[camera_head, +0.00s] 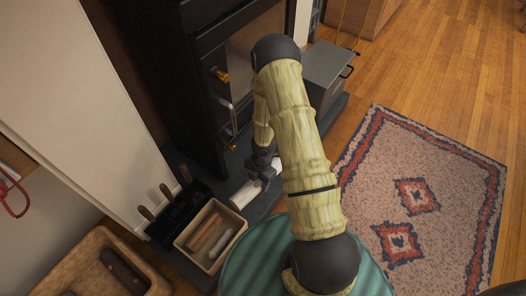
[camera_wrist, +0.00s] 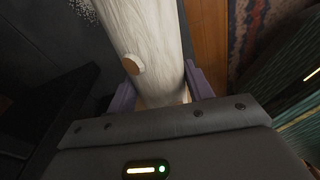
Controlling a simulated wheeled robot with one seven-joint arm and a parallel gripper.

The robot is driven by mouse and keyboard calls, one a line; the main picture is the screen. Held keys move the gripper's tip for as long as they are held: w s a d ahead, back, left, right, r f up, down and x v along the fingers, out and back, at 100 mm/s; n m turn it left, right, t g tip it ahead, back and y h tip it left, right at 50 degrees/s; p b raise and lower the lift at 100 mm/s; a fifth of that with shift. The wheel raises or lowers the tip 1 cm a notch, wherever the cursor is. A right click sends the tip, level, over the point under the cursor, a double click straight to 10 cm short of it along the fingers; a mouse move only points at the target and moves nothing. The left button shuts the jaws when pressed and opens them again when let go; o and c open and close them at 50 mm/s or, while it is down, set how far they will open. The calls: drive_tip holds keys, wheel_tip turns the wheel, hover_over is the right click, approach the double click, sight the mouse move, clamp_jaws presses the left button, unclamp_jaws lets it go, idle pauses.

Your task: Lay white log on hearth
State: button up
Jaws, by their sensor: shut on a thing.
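The white log (camera_wrist: 150,40) is pale with a cut knot on its side and runs up out of the wrist view between my fingers. In the head view the white log (camera_head: 245,194) shows partly below my gripper (camera_head: 263,167), and my arm hides some of it. My gripper (camera_wrist: 160,90) is shut on the log, with a finger on each side. The hearth (camera_head: 232,178) is a dark slab in front of the black stove (camera_head: 215,85). The log is over or at the hearth's front part. I cannot tell whether it touches the slab.
A wooden box (camera_head: 210,236) with several sticks stands beside a dark holder with wooden handles (camera_head: 168,208). A wooden tray (camera_head: 95,262) is at lower left. A grey metal box (camera_head: 325,72) stands at the hearth's far end. A patterned rug (camera_head: 420,195) lies right.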

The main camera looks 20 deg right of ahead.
drive_tip(key=shift+w+f+n, duration=0.35)
drive_tip(key=shift+n, duration=0.45)
wheel_tip(320, 180, down, 6)
drive_tip(key=b, duration=0.5)
drive_tip(key=shift+d+f, duration=0.1)
drive_tip(key=shift+f+b, duration=1.65)
drive_tip(key=shift+f, duration=0.2)
